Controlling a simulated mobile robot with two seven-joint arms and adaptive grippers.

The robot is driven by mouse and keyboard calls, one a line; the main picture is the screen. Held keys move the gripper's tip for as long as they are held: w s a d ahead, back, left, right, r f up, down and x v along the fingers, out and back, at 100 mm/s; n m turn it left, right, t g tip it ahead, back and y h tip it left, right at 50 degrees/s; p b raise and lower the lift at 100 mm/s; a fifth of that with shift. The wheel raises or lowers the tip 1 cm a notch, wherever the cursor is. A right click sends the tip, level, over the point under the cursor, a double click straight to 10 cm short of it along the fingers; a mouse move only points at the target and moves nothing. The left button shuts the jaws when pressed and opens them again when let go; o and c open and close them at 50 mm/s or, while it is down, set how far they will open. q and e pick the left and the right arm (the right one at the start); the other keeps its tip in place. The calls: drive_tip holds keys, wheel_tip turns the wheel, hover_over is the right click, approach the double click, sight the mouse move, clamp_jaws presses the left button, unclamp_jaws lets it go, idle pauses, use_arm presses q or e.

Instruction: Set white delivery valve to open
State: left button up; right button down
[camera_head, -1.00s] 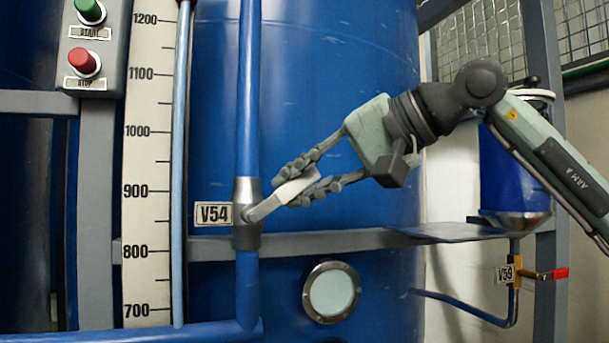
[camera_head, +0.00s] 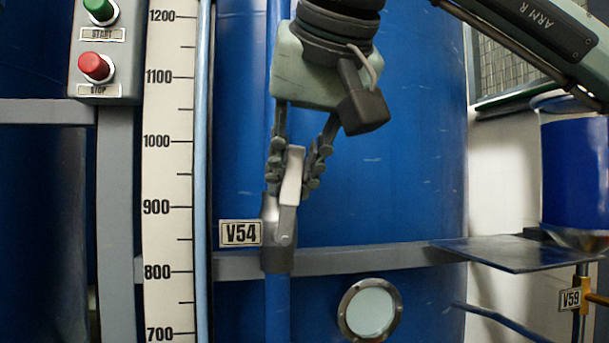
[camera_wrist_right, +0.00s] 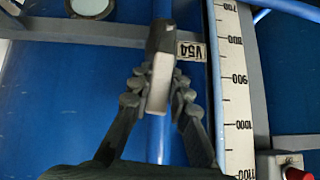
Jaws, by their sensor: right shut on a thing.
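The white valve handle (camera_head: 292,176) is on the grey valve body (camera_head: 278,250) of the blue vertical pipe (camera_head: 277,305), beside the label V54 (camera_head: 240,233). The handle now points nearly straight up, close to in line with the pipe, with a slight lean to the right. My right gripper (camera_head: 294,170) comes from above and is shut on the handle, one finger on each side. The right wrist view also shows the white handle (camera_wrist_right: 159,84) between the fingers (camera_wrist_right: 160,95). My left gripper is not in view.
A blue tank (camera_head: 390,180) with a round sight glass (camera_head: 370,309) stands behind. A level scale (camera_head: 168,175) and a START/STOP button box (camera_head: 97,50) are to the left. A grey shelf (camera_head: 500,253) and valve label V59 (camera_head: 570,299) are at the right.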

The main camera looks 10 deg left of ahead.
drive_tip(key=shift+s+a+h, duration=0.1)
drive_tip(key=shift+a+h, duration=0.15)
drive_tip(key=shift+h, duration=0.05)
idle(0.5)
drive_tip(key=c, duration=1.4)
unclamp_jaws()
drive_tip(key=shift+r, duration=0.1)
drive_tip(key=v, duration=1.2)
drive_tip(key=shift+s+a+f, duration=0.1)
drive_tip(key=shift+f, duration=0.1)
